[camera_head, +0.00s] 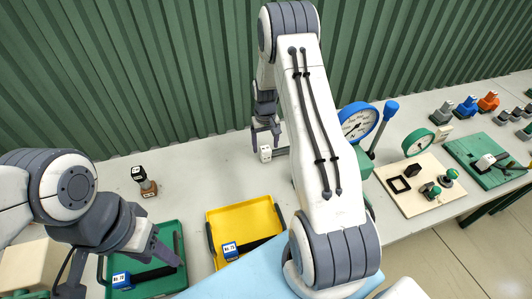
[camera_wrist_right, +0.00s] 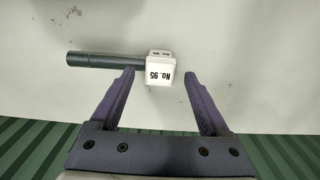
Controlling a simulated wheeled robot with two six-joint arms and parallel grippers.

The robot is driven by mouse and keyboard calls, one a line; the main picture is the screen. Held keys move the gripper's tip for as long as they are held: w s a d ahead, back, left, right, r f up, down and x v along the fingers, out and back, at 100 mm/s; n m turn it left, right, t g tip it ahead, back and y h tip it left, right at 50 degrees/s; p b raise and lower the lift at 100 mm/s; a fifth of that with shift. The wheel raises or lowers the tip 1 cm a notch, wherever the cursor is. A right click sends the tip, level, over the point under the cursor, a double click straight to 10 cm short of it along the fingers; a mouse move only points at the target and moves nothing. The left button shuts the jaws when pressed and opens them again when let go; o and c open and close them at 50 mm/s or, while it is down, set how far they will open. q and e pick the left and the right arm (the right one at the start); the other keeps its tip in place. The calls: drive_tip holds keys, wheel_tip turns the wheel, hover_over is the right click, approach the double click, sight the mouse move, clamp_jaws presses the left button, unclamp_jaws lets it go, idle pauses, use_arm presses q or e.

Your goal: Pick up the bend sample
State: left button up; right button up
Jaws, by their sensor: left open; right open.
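A dark grey rod (camera_wrist_right: 105,60) with a white block marked "No. 95" (camera_wrist_right: 161,70) at one end lies on the table. It looks like a bend sample, though its label does not say so. In the head view its white block (camera_head: 265,154) shows below my right gripper (camera_head: 266,142). My right gripper is open, and in the right wrist view its fingertips (camera_wrist_right: 160,76) are on either side of the block, with gaps visible. The rod passes beyond the left fingertip. My left gripper (camera_head: 108,268) is open at lower left, over the green tray.
A green tray (camera_head: 168,228) and a yellow tray (camera_head: 245,213) hold dark rods with blue tags. A small brown stand (camera_head: 148,188) is at left. A blue-rimmed dial (camera_head: 358,122) stands right of my arm. A green corrugated wall (camera_head: 150,80) backs the table.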

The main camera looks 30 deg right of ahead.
drive_tip(key=shift+f, duration=0.5)
clamp_jaws()
drive_tip(key=shift+w, duration=0.1)
idle(1.0)
